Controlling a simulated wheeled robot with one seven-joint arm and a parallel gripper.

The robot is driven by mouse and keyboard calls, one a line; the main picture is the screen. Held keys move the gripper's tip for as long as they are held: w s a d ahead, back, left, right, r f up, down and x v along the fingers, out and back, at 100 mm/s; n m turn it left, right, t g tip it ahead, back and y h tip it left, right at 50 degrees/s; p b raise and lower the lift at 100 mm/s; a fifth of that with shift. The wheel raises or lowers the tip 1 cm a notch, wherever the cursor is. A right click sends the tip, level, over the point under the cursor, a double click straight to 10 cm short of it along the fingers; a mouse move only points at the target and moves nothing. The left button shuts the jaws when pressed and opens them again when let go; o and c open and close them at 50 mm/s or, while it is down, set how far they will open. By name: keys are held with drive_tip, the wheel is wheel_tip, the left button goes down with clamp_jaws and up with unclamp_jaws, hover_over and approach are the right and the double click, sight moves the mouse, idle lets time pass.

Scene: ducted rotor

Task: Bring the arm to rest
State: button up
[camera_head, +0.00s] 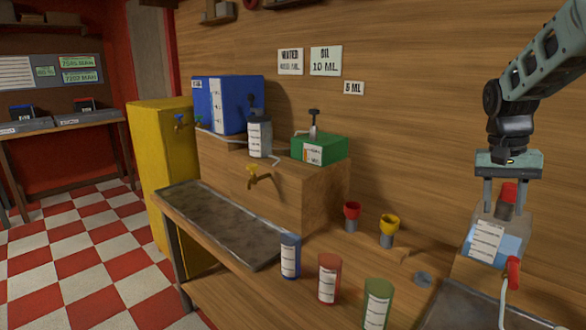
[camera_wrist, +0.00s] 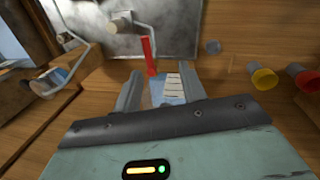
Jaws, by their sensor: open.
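My gripper (camera_head: 505,195) hangs at the right of the head view, pointing down, with its two fingers apart. Between and below the fingers is a clear bottle (camera_head: 490,238) with blue liquid, a white label and a red cap. A red tap handle (camera_head: 513,273) with a pale tube is at its lower right. In the wrist view my gripper (camera_wrist: 160,90) has its fingers on either side of the bottle (camera_wrist: 172,88), which is partly hidden. I cannot tell whether the fingers touch it.
Blue (camera_head: 290,256), red (camera_head: 328,278) and green (camera_head: 376,303) cylinders stand on the bench front. Red (camera_head: 352,216) and yellow (camera_head: 389,229) funnels stand behind them. A blue tank (camera_head: 235,105) and green box (camera_head: 318,147) are farther back. A metal tray (camera_head: 220,222) lies left; the wooden wall is close behind.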

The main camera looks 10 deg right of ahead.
drive_tip(key=s+a+f+n, duration=0.1)
drive_tip(key=s+a+n, duration=0.15)
drive_tip(key=a, duration=0.55)
drive_tip(key=s+a+f+n+y, duration=0.1)
drive_tip(key=a+n, duration=0.2)
drive_tip(key=a, duration=0.4)
drive_tip(key=s+a+f+n, duration=0.2)
drive_tip(key=a, duration=0.6)
drive_tip(key=s+a+f+n, duration=0.2)
drive_tip(key=s+a+n, duration=0.2)
drive_tip(key=s+a, duration=0.2)
drive_tip(key=s+a+f+n+t, duration=0.1)
drive_tip(key=s+a+f+n, duration=0.1)
drive_tip(key=s+a+n, duration=0.2)
drive_tip(key=s+a, duration=0.3)
drive_tip(key=s, duration=0.4)
drive_tip(key=shift+s+n+y, duration=0.25)
drive_tip(key=shift+n+y, duration=0.1)
drive_tip(key=shift+y, duration=0.05)
